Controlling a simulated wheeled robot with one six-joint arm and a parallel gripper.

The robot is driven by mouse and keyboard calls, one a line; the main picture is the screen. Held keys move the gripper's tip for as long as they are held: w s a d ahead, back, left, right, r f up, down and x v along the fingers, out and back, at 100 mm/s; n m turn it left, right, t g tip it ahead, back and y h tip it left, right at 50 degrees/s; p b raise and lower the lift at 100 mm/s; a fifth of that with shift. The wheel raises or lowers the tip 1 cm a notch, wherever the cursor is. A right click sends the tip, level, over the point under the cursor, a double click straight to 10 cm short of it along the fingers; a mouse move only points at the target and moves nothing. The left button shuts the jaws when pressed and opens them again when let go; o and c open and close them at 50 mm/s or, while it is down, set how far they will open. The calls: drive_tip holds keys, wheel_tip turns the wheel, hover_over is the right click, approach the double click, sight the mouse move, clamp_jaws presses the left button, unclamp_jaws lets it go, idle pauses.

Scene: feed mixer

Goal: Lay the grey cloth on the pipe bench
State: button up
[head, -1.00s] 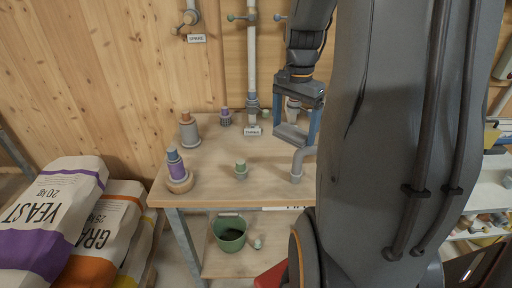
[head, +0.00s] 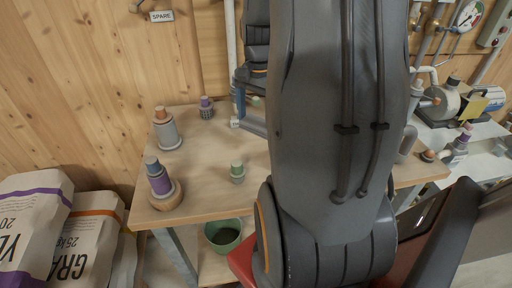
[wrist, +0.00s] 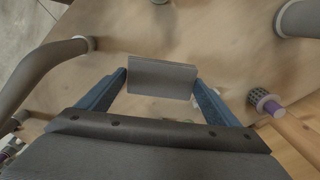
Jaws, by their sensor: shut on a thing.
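The grey cloth (wrist: 162,72) is a flat, folded-looking grey piece held between the two blue fingers of my gripper (wrist: 161,82) in the wrist view. In the head view a strip of the cloth (head: 254,124) shows beside a blue finger, and my arm hides the rest of the gripper. The pipe bench (head: 210,170) has a pale wooden top on grey legs. It also fills much of the wrist view (wrist: 215,30), below the cloth. My gripper is over the bench top. I cannot tell the gap between cloth and bench.
Sacks (head: 85,235) lie at left; a pump (head: 445,100) stands at right.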

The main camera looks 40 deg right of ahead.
sight(258, 123)
wheel_tip(258, 123, down, 9)
drive_tip(key=shift+r+p, duration=0.1)
drive_tip(key=shift+p, duration=0.75)
drive_tip(key=shift+f, duration=0.2)
drive_tip(key=o, duration=0.9)
drive_tip(key=shift+o, duration=0.2)
drive_tip(key=shift+r, duration=0.1)
wheel_tip(258, 123, up, 12)
drive_tip(key=b, duration=0.2)
drive_tip(key=shift+r+b, duration=0.1)
drive_tip(key=shift+b, duration=0.2)
